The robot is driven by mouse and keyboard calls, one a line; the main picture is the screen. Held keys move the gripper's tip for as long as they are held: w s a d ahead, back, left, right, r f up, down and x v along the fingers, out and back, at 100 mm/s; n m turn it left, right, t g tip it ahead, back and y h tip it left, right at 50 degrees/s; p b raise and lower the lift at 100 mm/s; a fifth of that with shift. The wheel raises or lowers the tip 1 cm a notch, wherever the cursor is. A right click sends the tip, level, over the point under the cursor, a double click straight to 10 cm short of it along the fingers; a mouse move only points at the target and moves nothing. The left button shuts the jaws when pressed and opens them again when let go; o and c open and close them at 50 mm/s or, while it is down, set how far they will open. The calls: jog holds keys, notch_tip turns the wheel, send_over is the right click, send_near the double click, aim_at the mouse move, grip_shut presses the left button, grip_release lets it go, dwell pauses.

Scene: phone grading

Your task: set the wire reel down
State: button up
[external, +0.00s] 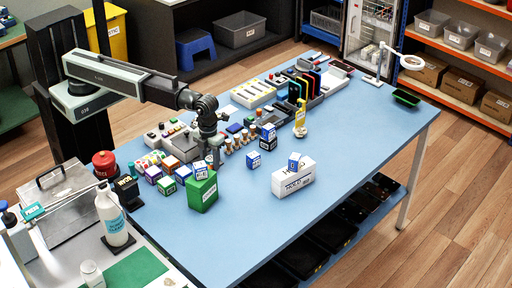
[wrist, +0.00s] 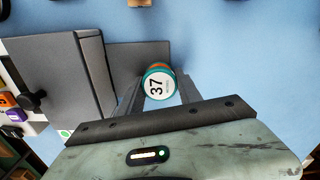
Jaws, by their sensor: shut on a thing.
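The wire reel (wrist: 158,84) shows in the wrist view as a small round piece. It has a white face marked 37 and a teal and orange rim. My gripper (wrist: 159,92) is shut on it, one finger on each side, and the fingers partly cover its sides. In the external view my gripper (external: 214,160) points down over the near left part of the blue table (external: 240,215), just behind a green box. I cannot make out the reel there, nor tell its height above the table.
A grey box-like fixture (wrist: 60,80) lies left of the reel in the wrist view. The green box (external: 202,191) stands close to my gripper. Several small boxes (external: 168,184) crowd its left. A white box (external: 293,181) stands to the right, with bare table between.

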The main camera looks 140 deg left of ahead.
aim_at(210, 159)
jog(key=o, duration=1.3)
jog(key=shift+o, duration=0.2)
notch_tip(210, 159, up, 12)
jog(key=r+p, duration=0.1)
jog(key=p, duration=1.2)
jog(key=s+d+n, duration=0.5)
jog(key=d+n, duration=0.3)
jog(key=s+d+n, duration=0.5)
jog(key=d+n, duration=0.2)
jog(key=d, duration=0.1)
jog(key=shift+s+d+f+n, duration=0.3)
jog(key=shift+s+f+n, duration=0.05)
jog(key=shift+f+n, duration=0.05)
